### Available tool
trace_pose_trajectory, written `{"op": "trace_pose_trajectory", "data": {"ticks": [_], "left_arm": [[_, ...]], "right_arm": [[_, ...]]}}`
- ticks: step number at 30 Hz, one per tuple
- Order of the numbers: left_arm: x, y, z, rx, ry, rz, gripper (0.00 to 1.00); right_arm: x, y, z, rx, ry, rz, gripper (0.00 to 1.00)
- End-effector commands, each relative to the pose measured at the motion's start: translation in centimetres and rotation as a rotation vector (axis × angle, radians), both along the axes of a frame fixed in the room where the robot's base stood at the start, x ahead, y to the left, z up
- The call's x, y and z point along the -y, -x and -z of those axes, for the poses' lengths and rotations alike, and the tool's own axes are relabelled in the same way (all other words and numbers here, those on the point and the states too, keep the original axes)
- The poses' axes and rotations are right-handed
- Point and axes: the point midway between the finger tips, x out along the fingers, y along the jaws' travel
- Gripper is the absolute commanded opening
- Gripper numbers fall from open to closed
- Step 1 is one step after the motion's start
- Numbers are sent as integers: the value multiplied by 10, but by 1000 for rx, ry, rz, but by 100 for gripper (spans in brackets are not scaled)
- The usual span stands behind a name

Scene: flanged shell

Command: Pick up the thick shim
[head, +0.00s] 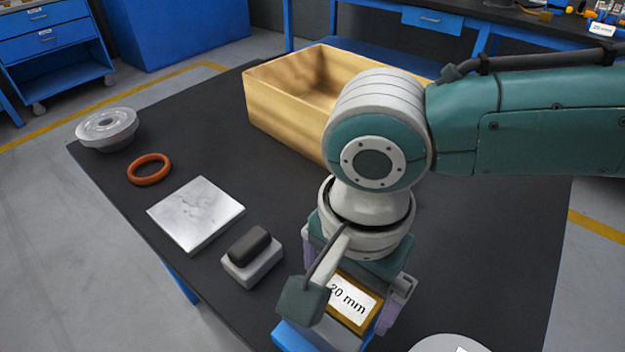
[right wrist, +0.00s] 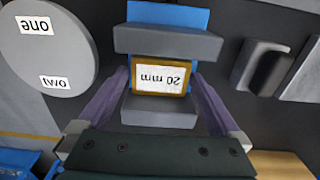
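The thick shim is the brass-coloured block (head: 340,318) with a white "20 mm" label. It sits between two grey blocks of a stand with a blue part (right wrist: 168,14), near the table's front edge. It shows in the right wrist view (right wrist: 135,90) at the centre. My right gripper (right wrist: 161,85) points down over it, with one purple finger on each side of the shim. The fingertips are very close to its sides; I cannot tell whether they touch. The arm hides part of the stand in the head view. My left gripper is not in view.
A wooden box (head: 275,108) stands behind the arm. To the left are a metal flanged part (head: 106,128), an orange ring (head: 149,170), a marble-like plate (head: 196,214) and a dark block on a grey base (head: 252,257). A pale disc (right wrist: 45,50) lies beside the stand.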

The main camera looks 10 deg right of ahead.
Motion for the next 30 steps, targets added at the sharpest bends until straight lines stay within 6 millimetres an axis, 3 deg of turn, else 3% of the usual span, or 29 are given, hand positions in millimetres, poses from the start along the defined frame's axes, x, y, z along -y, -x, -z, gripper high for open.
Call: {"op": "trace_pose_trajectory", "data": {"ticks": [2, 21, 30], "left_arm": [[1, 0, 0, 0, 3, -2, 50], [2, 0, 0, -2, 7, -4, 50], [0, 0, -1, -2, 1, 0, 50]], "right_arm": [[0, 0, 0, 0, 0, 0, 91], [0, 0, 0, 0, 0, 0, 20], [-1, 1, -3, -1, -1, 0, 20]]}}
